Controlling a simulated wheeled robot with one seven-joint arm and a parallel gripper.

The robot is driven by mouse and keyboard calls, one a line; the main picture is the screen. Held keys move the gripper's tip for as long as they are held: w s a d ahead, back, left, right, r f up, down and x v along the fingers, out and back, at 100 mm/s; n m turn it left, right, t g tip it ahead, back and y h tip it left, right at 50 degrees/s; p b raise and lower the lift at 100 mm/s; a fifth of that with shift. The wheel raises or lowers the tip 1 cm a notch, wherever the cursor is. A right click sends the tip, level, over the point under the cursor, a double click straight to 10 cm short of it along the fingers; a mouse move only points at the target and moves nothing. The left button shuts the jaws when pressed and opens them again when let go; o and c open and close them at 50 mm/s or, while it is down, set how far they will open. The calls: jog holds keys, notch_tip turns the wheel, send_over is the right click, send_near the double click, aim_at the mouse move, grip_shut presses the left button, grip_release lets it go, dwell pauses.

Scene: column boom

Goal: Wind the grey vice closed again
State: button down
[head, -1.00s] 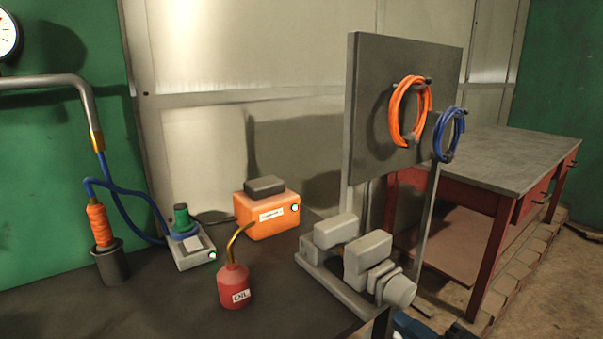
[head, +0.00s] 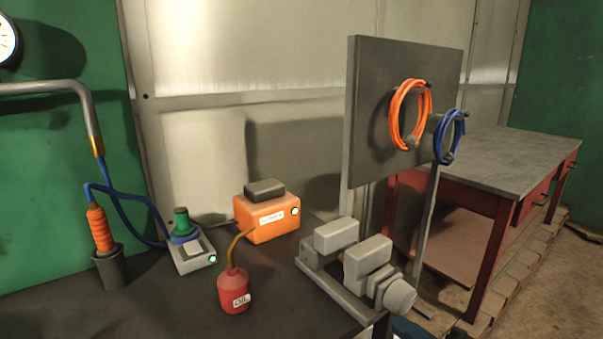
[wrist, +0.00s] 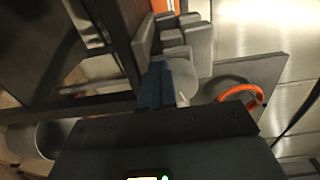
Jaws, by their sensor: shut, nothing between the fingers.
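The grey vice (head: 368,258) sits at the front right corner of the dark workbench. Its two block jaws stand apart with a narrow gap, and its round end knob (head: 402,295) faces the front right. In the wrist view the vice blocks (wrist: 173,40) are at the top centre, with the pale round knob (wrist: 184,78) below them. My gripper (wrist: 158,72) shows blue fingers, shut and empty, close beside the knob. I cannot tell whether they touch it. In the head view only a bit of blue shows at the bottom edge below the vice.
A red oil can (head: 233,291) and an orange box (head: 266,220) stand left of the vice. An upright dark panel (head: 385,70) with an orange coil (head: 395,112) and a blue coil (head: 441,140) rises behind it. A red-framed table (head: 510,160) stands at the right.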

aim_at(403, 311)
jog(key=r, duration=0.2)
jog(key=a+r, duration=0.1)
jog(key=shift+w+r+n+y, duration=0.25)
jog(key=shift+w+n+y, duration=0.05)
jog(key=shift+w, duration=0.05)
jog(key=shift+r+p, duration=0.4)
jog(key=shift+p, duration=0.05)
jog(key=shift+s+a, duration=0.1)
jog(key=shift+a, duration=0.15)
jog(key=v, duration=0.6)
jog(key=shift+f, duration=0.45)
jog(key=shift+d+f, duration=0.1)
